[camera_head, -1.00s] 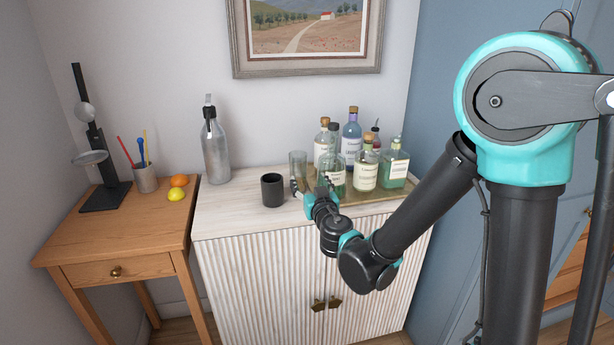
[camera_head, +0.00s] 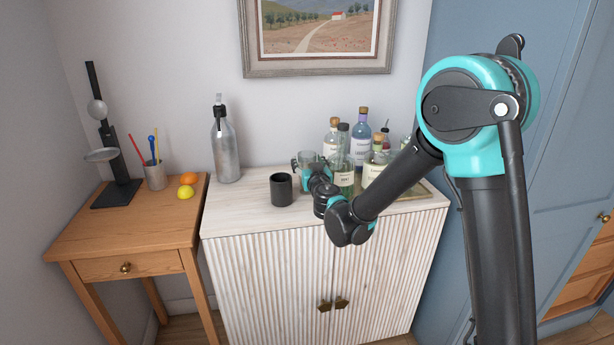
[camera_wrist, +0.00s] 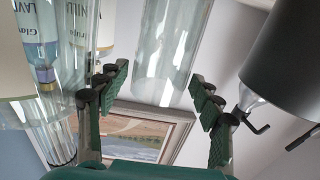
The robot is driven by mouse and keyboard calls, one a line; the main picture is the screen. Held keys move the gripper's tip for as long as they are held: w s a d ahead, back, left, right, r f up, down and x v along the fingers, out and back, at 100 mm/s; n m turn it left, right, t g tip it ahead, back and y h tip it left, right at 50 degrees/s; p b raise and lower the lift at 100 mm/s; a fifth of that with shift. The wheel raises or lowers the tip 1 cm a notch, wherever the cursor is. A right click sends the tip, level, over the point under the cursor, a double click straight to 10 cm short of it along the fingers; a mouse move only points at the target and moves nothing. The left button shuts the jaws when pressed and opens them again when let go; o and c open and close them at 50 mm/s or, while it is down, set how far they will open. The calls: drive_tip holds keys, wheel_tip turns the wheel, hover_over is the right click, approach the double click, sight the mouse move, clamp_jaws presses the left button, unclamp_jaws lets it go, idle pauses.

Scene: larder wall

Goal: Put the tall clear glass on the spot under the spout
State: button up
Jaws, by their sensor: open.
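The tall clear glass (camera_head: 307,156) stands on the pale cabinet top, between the black cup and the bottles. My gripper (camera_head: 310,166) is at the glass, its fingers spread to either side of it. In the wrist view, the glass (camera_wrist: 172,45) appears between the two open fingers (camera_wrist: 160,78), with gaps visible on both sides. The near lower part of the glass is hidden by my gripper in the head view. A tall grey bottle with a black top fitting (camera_head: 224,150) stands at the cabinet's back left.
A black cup (camera_head: 281,189) stands close left of my gripper; it looms at right in the wrist view (camera_wrist: 290,60). Several bottles crowd a tray (camera_head: 425,193) on the right. The wooden side table (camera_head: 110,232) holds a black stand (camera_head: 113,160), a pen pot (camera_head: 155,176) and two fruits.

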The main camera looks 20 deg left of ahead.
drive_tip(key=shift+x, duration=0.95)
clamp_jaws()
